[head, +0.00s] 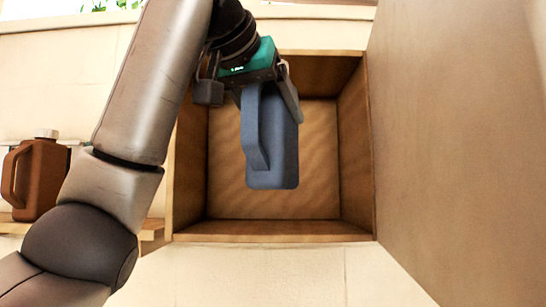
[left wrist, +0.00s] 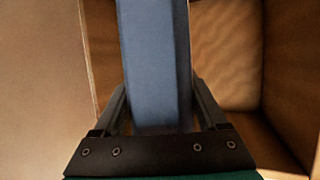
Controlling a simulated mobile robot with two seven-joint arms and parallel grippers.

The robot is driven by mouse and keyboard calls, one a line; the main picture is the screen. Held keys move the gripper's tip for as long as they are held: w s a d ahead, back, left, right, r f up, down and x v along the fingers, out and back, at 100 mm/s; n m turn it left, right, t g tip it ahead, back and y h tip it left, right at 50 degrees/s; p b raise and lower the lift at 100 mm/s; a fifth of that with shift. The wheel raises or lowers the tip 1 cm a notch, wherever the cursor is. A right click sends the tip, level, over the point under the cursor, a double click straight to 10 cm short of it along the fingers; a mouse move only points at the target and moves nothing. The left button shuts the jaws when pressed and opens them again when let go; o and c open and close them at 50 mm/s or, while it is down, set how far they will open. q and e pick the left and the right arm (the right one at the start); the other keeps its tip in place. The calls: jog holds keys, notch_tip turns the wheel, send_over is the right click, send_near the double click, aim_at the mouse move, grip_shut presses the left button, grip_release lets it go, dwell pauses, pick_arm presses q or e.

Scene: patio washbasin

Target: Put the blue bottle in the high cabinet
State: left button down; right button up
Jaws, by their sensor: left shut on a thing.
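The blue bottle (head: 279,146) with a side handle hangs from my left gripper (head: 285,92), in front of the cabinet opening in the head view. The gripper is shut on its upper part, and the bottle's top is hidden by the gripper. In the left wrist view the bottle (left wrist: 155,65) runs up between the two fingers of the gripper (left wrist: 160,110). The high cabinet (head: 268,238) is an open wooden box, and its inside looks empty around the bottle. I cannot tell how deep the bottle is in the opening. My right gripper is not in view.
The cabinet's wooden door (head: 455,130) stands open on the right and fills that side. My left arm crosses in front of this shelf. A pale tiled wall lies behind.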

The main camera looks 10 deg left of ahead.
pick_arm(q)
jog(key=w+a+p, duration=0.3)
jog(key=w+p, duration=0.3)
jog(key=w, duration=0.6)
notch_tip(320, 180, down, 7)
jog(key=shift+w+d+r, duration=0.15)
jog(key=shift+w+r, duration=0.05)
jog(key=shift+w, duration=0.05)
jog(key=shift+f, duration=0.1)
jog(key=shift+f+b, duration=0.15)
jog(key=shift+b, duration=0.2)
grip_release()
jog(key=shift+f, duration=0.1)
jog(key=b+v, duration=0.3)
jog(key=v, duration=0.9)
